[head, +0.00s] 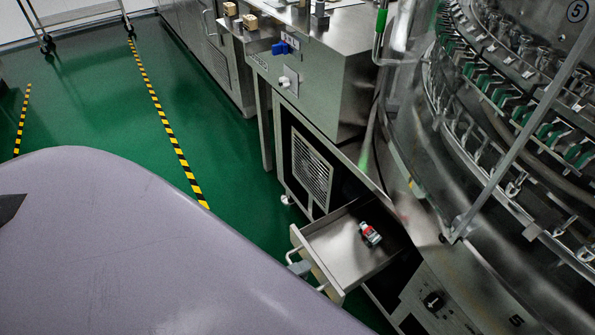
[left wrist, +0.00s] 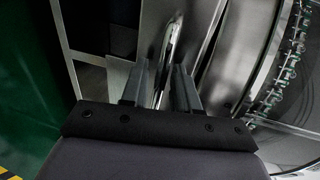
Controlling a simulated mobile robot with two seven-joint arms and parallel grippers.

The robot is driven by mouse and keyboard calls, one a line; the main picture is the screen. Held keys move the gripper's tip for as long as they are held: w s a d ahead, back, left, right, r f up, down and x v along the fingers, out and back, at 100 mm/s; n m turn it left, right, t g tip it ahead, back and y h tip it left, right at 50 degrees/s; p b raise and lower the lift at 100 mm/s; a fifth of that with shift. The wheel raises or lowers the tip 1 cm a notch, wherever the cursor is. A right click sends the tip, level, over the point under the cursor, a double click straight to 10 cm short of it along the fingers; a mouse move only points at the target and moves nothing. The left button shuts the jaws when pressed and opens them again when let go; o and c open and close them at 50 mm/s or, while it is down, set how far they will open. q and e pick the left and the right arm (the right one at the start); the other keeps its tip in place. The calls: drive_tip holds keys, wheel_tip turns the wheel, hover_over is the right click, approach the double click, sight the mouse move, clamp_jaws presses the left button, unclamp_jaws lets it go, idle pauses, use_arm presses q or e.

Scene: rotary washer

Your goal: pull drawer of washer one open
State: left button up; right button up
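The drawer (head: 345,248) of the washer (head: 468,308) is pulled out in the head view, its shallow metal tray showing. A small red and dark bottle (head: 370,233) lies inside it. A curved metal handle (head: 318,287) is on the drawer's front. My left gripper (head: 299,267) is at the handle; my own lilac arm hides most of what lies in front of it. In the left wrist view, the two grey fingers (left wrist: 160,80) stand close together on either side of the handle bar (left wrist: 169,42). My right gripper is not in view.
A metal cabinet (head: 325,85) with a blue knob stands beyond the drawer. A round machine with rows of clamps (head: 520,110) fills the right side.

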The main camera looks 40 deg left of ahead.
use_arm(q)
drive_tip(key=p+v, duration=0.1)
drive_tip(key=v, duration=0.6)
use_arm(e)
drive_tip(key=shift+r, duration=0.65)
use_arm(q)
drive_tip(key=shift+s, duration=0.1)
drive_tip(key=shift+s, duration=0.1)
